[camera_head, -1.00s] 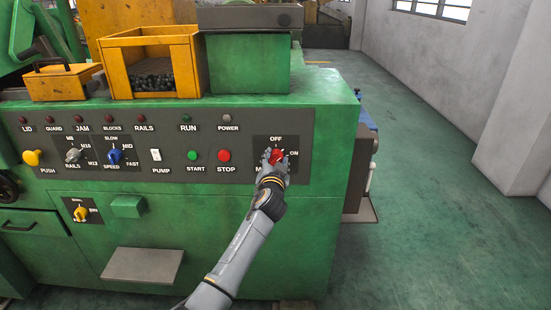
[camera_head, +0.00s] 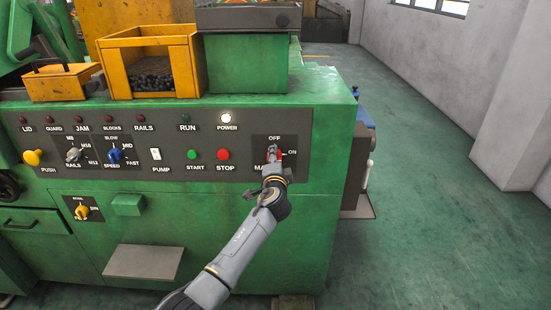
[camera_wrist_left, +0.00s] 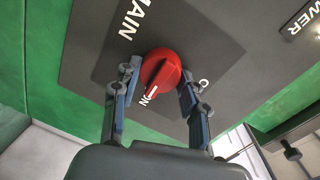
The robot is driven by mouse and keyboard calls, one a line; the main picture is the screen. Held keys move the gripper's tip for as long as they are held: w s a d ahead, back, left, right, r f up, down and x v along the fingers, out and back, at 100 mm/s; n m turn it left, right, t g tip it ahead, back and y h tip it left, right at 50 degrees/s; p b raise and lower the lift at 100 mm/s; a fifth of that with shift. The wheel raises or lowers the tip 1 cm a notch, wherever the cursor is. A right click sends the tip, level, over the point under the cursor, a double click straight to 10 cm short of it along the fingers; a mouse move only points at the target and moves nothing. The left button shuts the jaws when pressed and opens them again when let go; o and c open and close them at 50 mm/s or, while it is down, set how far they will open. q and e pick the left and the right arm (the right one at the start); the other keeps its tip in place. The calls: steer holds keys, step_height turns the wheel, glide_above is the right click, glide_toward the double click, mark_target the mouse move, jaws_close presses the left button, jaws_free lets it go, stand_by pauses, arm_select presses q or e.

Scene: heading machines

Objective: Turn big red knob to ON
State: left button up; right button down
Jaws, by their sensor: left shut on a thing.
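The big red knob (camera_head: 276,151) is on the dark switch plate (camera_head: 293,143) at the right end of the machine's control panel, with labels OFF, ON and MAIN around it. In the left wrist view the red knob (camera_wrist_left: 165,65) has a white mark pointing down-left to the partly hidden ON label. My left gripper (camera_head: 274,163) reaches the knob from below. In the wrist view my left gripper (camera_wrist_left: 159,80) has one finger on each side of the knob and is shut on it. My right gripper is not in view.
The POWER lamp (camera_head: 227,116) glows white. The red STOP button (camera_head: 223,155) and green START button (camera_head: 193,154) are left of the plate. A yellow bin (camera_head: 151,41) stands on the machine. Free green floor (camera_head: 420,200) lies to the right.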

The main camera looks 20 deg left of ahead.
arm_select(q)
steer(key=shift+m, duration=0.3)
steer(key=o, duration=1.1)
steer(key=shift+o, duration=0.2)
steer(key=v, duration=1.2)
